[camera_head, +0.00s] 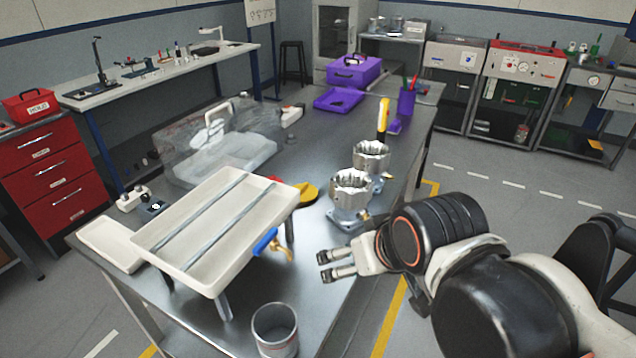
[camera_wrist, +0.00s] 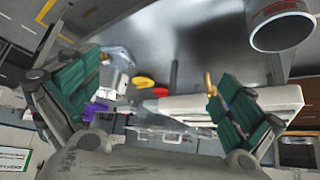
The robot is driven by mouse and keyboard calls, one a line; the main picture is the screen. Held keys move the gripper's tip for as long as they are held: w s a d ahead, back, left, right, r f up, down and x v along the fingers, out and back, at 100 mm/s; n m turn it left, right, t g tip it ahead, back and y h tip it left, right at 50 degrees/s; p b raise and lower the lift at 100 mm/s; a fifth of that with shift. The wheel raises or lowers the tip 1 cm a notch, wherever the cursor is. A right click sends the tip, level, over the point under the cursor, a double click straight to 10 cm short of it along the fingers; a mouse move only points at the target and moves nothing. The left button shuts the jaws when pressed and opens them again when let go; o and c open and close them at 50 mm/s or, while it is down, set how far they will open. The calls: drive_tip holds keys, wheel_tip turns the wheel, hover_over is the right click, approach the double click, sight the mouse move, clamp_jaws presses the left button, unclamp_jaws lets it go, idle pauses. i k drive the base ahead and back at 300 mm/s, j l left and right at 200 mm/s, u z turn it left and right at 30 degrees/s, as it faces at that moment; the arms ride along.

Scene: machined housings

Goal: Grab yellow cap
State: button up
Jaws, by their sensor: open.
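The yellow cap (camera_head: 307,194) lies flat on the metal table, right of the raised white tray (camera_head: 146,240). In the wrist view the yellow cap (camera_wrist: 143,82) shows between my open fingers, still some way off. A red cap (camera_head: 276,179) lies beside it, partly hidden by the tray; it also shows in the wrist view (camera_wrist: 160,92). My gripper (camera_head: 323,267) is open and empty over the table's right edge, nearer the camera than the yellow cap and apart from it. Its green-padded fingers (camera_wrist: 158,70) are spread wide in the wrist view.
Two machined metal housings (camera_head: 349,186) stand right of the yellow cap. A metal cup (camera_head: 275,329) stands at the front. A clear cover (camera_head: 215,150) and purple box (camera_head: 354,71) are farther back.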

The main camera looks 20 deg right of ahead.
sight(308, 192)
drive_tip(key=i+l+u, duration=0.15)
drive_tip(key=l+u, duration=0.25)
drive_tip(key=i+l+u, duration=0.1)
drive_tip(key=u, duration=0.3)
drive_tip(key=l+u, duration=0.5)
drive_tip(key=l, duration=2.15)
drive_tip(key=i+l, duration=0.1)
drive_tip(key=l, duration=0.6)
drive_tip(key=i+l, duration=0.1)
drive_tip(key=l, duration=0.6)
drive_tip(key=i, duration=0.25)
